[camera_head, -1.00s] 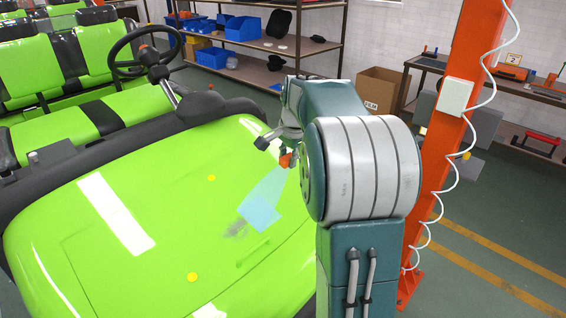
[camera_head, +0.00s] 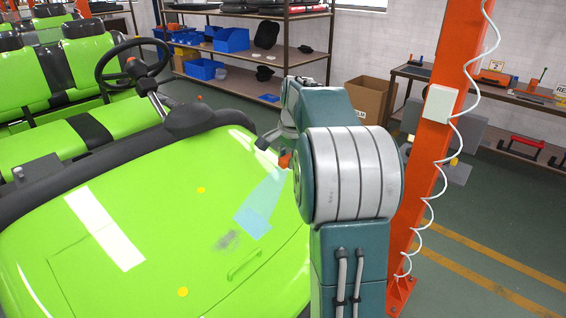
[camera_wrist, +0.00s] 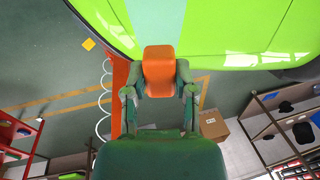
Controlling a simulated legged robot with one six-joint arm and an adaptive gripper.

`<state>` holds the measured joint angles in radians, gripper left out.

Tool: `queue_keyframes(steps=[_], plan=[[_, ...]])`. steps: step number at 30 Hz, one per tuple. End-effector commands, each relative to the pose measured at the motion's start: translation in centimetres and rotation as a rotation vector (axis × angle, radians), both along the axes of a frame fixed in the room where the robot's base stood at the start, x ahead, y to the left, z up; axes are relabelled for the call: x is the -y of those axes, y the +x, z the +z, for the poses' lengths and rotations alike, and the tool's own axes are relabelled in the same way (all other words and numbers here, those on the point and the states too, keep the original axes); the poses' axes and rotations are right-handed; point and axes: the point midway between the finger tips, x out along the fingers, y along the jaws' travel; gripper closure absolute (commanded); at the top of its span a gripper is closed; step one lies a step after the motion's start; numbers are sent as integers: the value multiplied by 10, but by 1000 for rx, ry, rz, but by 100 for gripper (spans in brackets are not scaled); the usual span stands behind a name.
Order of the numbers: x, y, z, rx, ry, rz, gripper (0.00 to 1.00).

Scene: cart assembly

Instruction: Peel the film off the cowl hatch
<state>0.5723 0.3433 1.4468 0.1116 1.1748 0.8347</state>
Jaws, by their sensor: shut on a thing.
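The cowl hatch is an outlined panel (camera_head: 150,262) on the bright green cart front, with a small green handle (camera_head: 245,264). A translucent pale-blue film (camera_head: 260,208) runs from my gripper (camera_head: 284,160) down over the hatch area. I cannot tell whether its lower end touches the surface. In the wrist view the film is a pale teal strip (camera_wrist: 156,20) leading away from an orange piece (camera_wrist: 159,70) between my fingers. My gripper (camera_wrist: 160,90) is shut on this orange end. My arm hides the cart's right side in the head view.
A steering wheel (camera_head: 133,62) and green seats stand behind the cowl. An orange post (camera_head: 425,155) with a coiled white cable is right of my arm. Shelves with blue bins (camera_head: 232,40), a cardboard box (camera_head: 368,100) and a workbench (camera_head: 490,85) stand behind.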

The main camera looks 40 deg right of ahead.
Motion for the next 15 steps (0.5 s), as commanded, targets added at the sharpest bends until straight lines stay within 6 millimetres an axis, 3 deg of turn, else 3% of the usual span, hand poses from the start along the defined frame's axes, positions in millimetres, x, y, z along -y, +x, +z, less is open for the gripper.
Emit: queue_keyframes(steps=[15], plan=[[28,2,14,1,-2,-1,100]])
